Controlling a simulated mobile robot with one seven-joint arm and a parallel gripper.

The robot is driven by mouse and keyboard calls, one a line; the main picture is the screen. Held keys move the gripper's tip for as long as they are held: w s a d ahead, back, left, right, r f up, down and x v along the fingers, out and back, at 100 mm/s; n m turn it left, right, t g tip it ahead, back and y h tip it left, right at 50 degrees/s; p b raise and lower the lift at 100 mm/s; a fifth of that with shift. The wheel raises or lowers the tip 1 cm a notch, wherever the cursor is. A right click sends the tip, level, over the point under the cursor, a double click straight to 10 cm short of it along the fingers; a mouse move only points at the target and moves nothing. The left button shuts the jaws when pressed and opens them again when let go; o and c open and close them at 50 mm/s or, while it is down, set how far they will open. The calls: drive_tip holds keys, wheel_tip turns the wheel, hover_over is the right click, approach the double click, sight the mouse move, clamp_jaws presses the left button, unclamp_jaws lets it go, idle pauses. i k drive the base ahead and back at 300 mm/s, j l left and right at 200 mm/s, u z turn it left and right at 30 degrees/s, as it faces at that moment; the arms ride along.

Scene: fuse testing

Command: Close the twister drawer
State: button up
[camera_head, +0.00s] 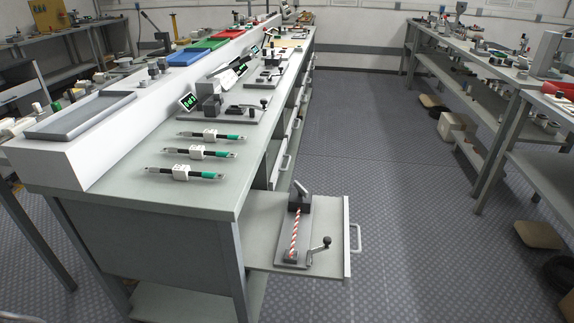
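The twister drawer (262,224) is pulled out from the right side of the long grey bench, at its near end. Its white front panel (346,222) with a bar handle (356,238) faces right into the aisle. On the drawer lies the twister (295,230), a grey plate with a red-and-white striped rod, a dark block with a lever at the far end and a crank (322,246) at the near right. My gripper is not in view.
Another bench (475,70) stands along the right.

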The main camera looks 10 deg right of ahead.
sight(277, 231)
drive_tip(key=k+l, duration=0.1)
drive_tip(key=l, duration=0.4)
drive_tip(key=k+l, duration=0.1)
drive_tip(key=l, duration=0.9)
drive_tip(key=i+l+u, duration=0.1)
drive_tip(key=l+u, duration=0.25)
drive_tip(key=l, duration=0.4)
drive_tip(key=l+u, duration=0.3)
drive_tip(key=l, duration=0.45)
